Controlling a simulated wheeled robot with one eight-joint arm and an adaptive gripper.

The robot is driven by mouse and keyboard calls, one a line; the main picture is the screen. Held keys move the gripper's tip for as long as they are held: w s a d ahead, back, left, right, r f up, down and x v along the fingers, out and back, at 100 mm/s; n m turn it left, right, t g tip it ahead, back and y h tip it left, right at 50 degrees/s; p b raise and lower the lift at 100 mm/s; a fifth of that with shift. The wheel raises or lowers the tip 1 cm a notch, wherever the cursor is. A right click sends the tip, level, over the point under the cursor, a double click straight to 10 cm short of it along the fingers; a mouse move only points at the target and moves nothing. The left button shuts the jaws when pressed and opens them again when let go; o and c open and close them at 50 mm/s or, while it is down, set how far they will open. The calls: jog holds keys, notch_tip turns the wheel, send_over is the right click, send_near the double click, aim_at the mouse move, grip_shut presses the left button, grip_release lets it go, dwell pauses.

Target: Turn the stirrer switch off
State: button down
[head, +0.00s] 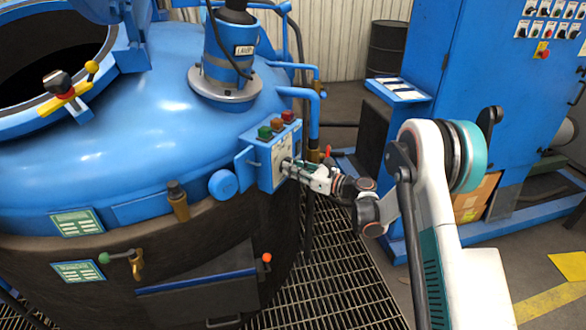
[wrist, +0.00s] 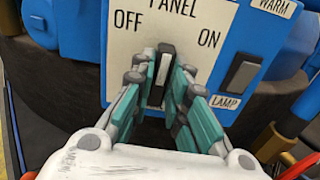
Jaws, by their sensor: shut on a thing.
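The switch (wrist: 164,62) is a dark lever with a light edge, set in a white plate (wrist: 130,50) on a blue control box. In the wrist view the plate reads OFF at the left, ON at the right, and PANEL at the cropped top. The lever stands roughly upright between the two words. My gripper (wrist: 166,72) is shut on the lever, a teal-padded finger on each side. In the head view my gripper (head: 289,167) reaches the front of the control box (head: 265,172) from the right and hides the switch.
A rocker switch (wrist: 241,73) marked LAMP sits right of the lever. A blue cabinet (head: 490,100) stands at the right. Floor grating (head: 330,270) lies below my arm.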

jog(key=shift+s+f+n, duration=0.1)
jog(key=shift+s+n, duration=0.05)
jog(key=shift+n, duration=4.35)
jog(key=c, duration=1.6)
grip_release()
jog(key=shift+o, duration=0.2)
jog(key=v, duration=1.2)
